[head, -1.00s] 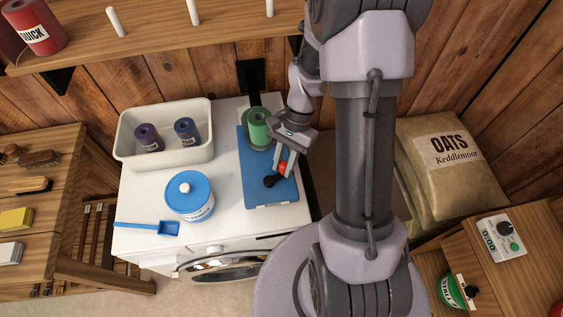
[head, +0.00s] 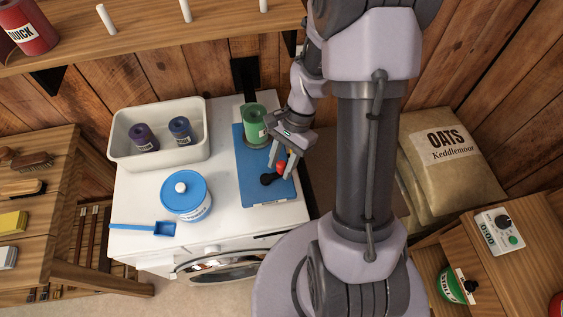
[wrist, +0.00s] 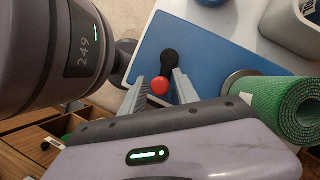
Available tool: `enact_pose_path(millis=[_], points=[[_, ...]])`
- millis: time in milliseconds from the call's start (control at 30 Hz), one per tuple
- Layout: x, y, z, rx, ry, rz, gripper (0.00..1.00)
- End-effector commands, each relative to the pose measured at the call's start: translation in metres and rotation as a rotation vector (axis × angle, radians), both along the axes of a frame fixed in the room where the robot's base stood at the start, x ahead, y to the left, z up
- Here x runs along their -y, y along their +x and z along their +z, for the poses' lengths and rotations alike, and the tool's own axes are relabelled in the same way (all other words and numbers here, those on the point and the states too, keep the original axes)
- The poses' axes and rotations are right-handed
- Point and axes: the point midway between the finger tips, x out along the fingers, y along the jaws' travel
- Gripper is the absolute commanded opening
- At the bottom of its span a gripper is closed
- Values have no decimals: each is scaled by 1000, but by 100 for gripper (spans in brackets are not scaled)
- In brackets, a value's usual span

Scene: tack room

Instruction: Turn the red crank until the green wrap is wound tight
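The red crank knob (head: 281,166) stands on a black crank arm (head: 267,179) over the blue board (head: 252,190) on the white machine. In the wrist view the red knob (wrist: 160,87) sits between my fingertips, with the black arm (wrist: 169,58) beyond it. My gripper (wrist: 160,84) is open around the knob, with a gap visible on each side. The green wrap (head: 255,122) is a roll standing upright at the board's far end. In the wrist view the green roll (wrist: 290,108) shows its spiral end and a pale label.
A white bin (head: 119,155) with two dark rolls stands left of the board. A blue lidded tub (head: 186,196) and blue scoop (head: 164,229) are in front of it. A wooden shelf (head: 150,36) with pegs hangs above. Oat sacks (head: 443,150) are at right.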

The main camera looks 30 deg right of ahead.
Motion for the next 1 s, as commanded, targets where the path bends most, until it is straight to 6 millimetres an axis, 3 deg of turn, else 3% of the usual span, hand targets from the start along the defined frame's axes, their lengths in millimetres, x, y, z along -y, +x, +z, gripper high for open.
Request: enact_pose_path(millis=[300, 433, 800, 1000], points=[[0, 0, 0, 1, -1, 1, 45], [5, 2, 13, 2, 0, 0, 45], [42, 16, 109, 4, -2, -1, 45], [57, 22, 148, 3, -2, -1, 45]])
